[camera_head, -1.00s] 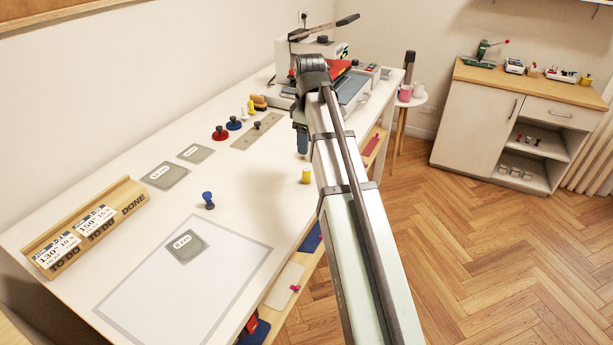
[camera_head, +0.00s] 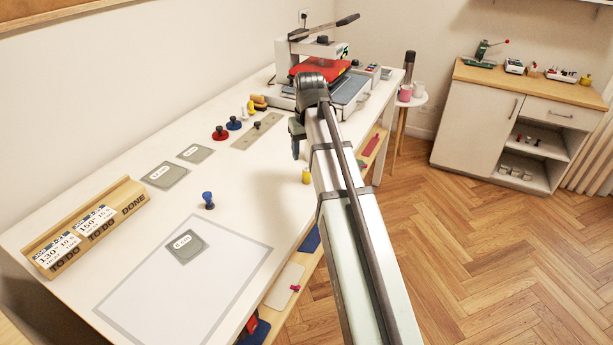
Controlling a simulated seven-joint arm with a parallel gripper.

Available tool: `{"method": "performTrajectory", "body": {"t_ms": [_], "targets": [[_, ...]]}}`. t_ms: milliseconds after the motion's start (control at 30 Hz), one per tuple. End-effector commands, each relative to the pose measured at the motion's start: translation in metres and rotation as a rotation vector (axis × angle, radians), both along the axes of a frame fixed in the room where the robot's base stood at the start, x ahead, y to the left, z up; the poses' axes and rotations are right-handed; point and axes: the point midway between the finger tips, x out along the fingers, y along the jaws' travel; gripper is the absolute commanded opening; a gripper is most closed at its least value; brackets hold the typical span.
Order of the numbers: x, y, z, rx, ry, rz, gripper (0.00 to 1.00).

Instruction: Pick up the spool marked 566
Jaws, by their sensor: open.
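A small yellow spool-like piece (camera_head: 306,175) stands upright near the right edge of the white table (camera_head: 240,205), partly covered by my arm. No number can be read on it, so I cannot tell which thing is marked 566. My gripper (camera_head: 296,151) is over the right side of the table, a little above the yellow piece in the picture. It is open, and its fingers are small and partly hidden. I see nothing held in it.
A blue knobbed piece (camera_head: 208,199) stands mid-table. A heat press (camera_head: 318,62) fills the far end. A wooden rack (camera_head: 84,225) lies at the left. The table between is mostly clear.

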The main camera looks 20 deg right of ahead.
Motion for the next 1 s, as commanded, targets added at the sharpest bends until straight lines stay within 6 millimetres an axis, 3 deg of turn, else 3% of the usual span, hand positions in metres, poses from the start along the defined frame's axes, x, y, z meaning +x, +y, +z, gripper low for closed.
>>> {"method": "performTrajectory", "body": {"t_ms": [200, 667, 1000], "targets": [[0.003, 0.0, -0.03, 0.0, 0.001, 0.001, 0.56], [0.004, -0.001, -0.052, 0.0, 0.0, 0.002, 0.56], [0.006, -0.003, -0.089, 0.0, 0.001, 0.002, 0.56]]}}
